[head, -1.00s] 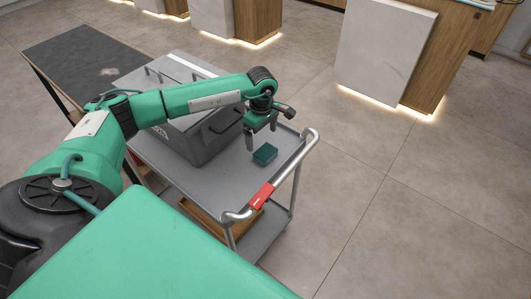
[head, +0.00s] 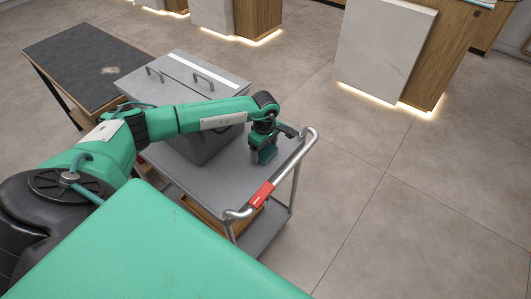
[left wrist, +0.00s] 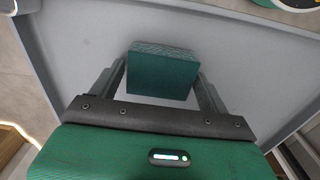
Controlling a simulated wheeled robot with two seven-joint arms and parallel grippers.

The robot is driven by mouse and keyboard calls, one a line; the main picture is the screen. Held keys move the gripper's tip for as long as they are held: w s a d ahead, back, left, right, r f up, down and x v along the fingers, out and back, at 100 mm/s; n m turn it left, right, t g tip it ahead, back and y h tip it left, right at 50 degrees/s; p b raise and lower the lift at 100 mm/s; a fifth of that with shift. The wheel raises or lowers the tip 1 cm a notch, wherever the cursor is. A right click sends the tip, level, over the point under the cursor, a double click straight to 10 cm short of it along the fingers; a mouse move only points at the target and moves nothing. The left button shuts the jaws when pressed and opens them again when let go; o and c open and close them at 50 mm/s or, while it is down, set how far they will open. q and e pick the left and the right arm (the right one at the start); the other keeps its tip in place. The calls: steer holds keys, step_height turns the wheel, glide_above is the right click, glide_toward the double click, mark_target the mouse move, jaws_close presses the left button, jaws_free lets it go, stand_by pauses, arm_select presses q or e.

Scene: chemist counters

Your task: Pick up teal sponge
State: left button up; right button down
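The teal sponge (left wrist: 162,72) is a small block on the grey top of the cart. In the left wrist view it sits between the two fingers of my left gripper (left wrist: 160,80), one finger on each side. The fingers stand apart, with what looks like a narrow gap to the sponge on each side. In the head view my left gripper (head: 263,152) is down at the cart top and points downward; it hides most of the sponge. My right gripper is not in view.
The cart (head: 222,185) has a metal handle rail (head: 308,138) with a red label (head: 261,195) close to the gripper. A grey lidded bin (head: 188,72) stands behind my left arm. A dark-topped table (head: 75,60) is at the left. The floor at the right is clear.

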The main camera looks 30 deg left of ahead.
mark_target(265, 149)
arm_select(q)
steer(key=c, duration=0.6)
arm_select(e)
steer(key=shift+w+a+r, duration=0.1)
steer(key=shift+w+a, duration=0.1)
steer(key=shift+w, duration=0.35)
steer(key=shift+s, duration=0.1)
arm_select(q)
steer(key=shift+r, duration=0.45)
step_height(265, 149, up, 4)
steer(key=shift+w+a+r+b, duration=0.1)
steer(key=shift+r+b, duration=0.05)
steer(key=shift+b, duration=0.35)
step_height(265, 149, up, 15)
steer(key=b, duration=0.2)
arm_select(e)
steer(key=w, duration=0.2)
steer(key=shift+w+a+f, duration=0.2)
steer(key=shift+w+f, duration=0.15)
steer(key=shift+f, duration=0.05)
